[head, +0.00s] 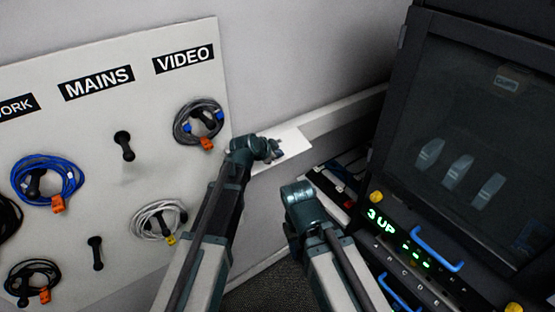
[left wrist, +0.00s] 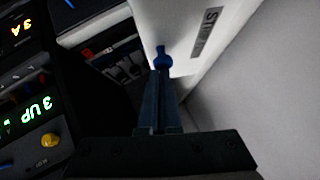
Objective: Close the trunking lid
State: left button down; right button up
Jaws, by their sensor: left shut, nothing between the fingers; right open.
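The trunking (head: 335,118) runs along the wall as a pale ledge, and a brighter white flap, which looks like its lid (head: 296,140), sticks out by my left gripper (head: 277,150). In the left wrist view a white surface with a dark-lettered label (left wrist: 207,32) lies just past the fingertips. My left gripper (left wrist: 161,75) is shut and empty, with a blue piece (left wrist: 162,58) at its tip; I cannot tell if it touches the white surface. My right gripper (head: 297,197) is lower and to the right, open, its fingers mostly hidden by its wrist.
A dark rack (head: 470,110) with blue handles (head: 436,248) and yellow knobs stands close on the right. A board (head: 95,130) with hung cables, hooks and MAINS and VIDEO labels fills the left. Several small items (head: 335,185) lie between the wall and rack.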

pick_arm(q)
notch_tip(320, 180, down, 2)
jog(key=shift+s+m+t+y+b, duration=0.1)
jog(key=shift+m+t+y+b, duration=0.3)
jog(key=shift+b, duration=0.8)
jog(key=w+a+f+m+t+y+b, duration=0.1)
jog(key=w+f+m+t+b, duration=0.1)
jog(key=f+b, duration=0.3)
jog(key=w+a+f+m+t+b, duration=0.1)
jog(key=f+b, duration=0.4)
jog(key=b, duration=0.9)
jog(key=shift+w+a+f+m+t+y, duration=0.35)
jog(key=shift+w+t, duration=0.25)
jog(key=shift+t, duration=0.8)
jog(key=shift+a, duration=0.1)
